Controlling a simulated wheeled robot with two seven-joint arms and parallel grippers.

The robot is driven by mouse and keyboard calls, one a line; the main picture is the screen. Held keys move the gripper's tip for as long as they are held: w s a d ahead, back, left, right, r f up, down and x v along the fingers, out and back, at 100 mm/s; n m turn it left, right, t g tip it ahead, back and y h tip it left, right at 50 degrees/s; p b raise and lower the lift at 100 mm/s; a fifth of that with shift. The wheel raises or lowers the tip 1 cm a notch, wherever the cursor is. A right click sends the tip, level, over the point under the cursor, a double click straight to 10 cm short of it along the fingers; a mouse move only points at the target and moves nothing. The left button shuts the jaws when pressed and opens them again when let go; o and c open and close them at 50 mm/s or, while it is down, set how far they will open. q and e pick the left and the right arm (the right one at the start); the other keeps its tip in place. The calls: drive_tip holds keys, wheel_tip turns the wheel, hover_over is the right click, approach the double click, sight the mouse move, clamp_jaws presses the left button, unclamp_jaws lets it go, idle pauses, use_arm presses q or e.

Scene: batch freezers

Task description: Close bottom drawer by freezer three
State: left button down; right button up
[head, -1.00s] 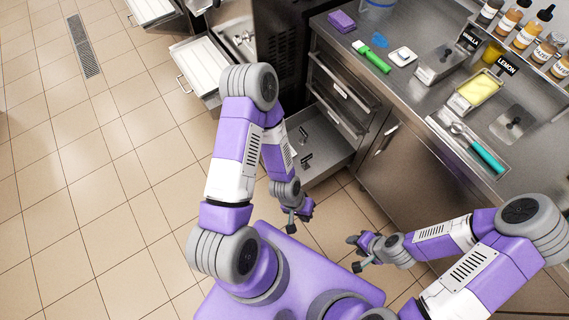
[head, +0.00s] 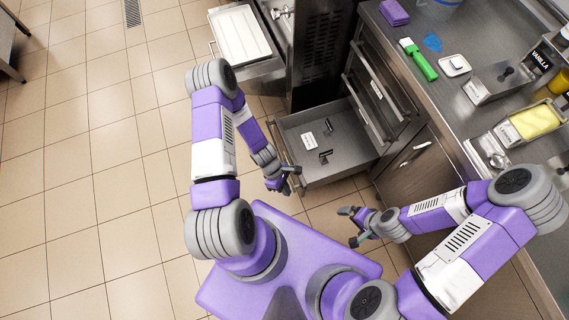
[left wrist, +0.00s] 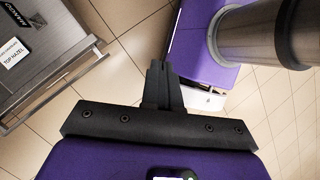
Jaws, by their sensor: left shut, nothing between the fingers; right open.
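The bottom drawer (head: 348,152) stands pulled out from the steel counter in the head view, below the shut upper drawers. A white card and small dark items lie in it. Its front and bar handle face left. My left gripper (head: 290,180) is shut and empty, close to the near end of the drawer front; I cannot tell in this view whether they touch. In the left wrist view the closed fingers (left wrist: 162,86) are apart from a metal drawer part (left wrist: 62,42) with labels at upper left. My right gripper (head: 350,226) is open and empty, nearer my base.
A dark freezer body (head: 322,50) stands behind the drawer. Another pulled-out drawer with a white lid (head: 240,35) is beyond it. The counter (head: 440,105) holds a green-handled tool, tubs and a purple sponge.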

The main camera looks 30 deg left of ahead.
use_arm(q)
drive_tip(key=w+a+f+n+t+h+b, duration=0.1)
drive_tip(key=w+a+f+n+t+b, duration=0.25)
drive_tip(key=a+f+n, duration=0.7)
drive_tip(key=w+a+f+n+t+b, duration=0.2)
drive_tip(key=w+a+f+n+t, duration=0.3)
drive_tip(key=n, duration=1.1)
drive_tip(key=b+x, duration=0.1)
drive_tip(key=x, duration=0.3)
drive_tip(key=d+r+b+x, duration=0.1)
drive_tip(key=x, duration=0.2)
drive_tip(key=w+b+x, duration=0.1)
drive_tip(key=b+x, duration=0.1)
drive_tip(key=x, duration=0.2)
drive_tip(key=shift+w+d+r, duration=0.15)
drive_tip(key=shift+d, duration=0.15)
drive_tip(key=shift+w+d, duration=0.3)
drive_tip(key=shift+w, duration=0.1)
use_arm(e)
wheel_tip(320, 180, down, 11)
use_arm(q)
drive_tip(key=shift+w+d, duration=0.1)
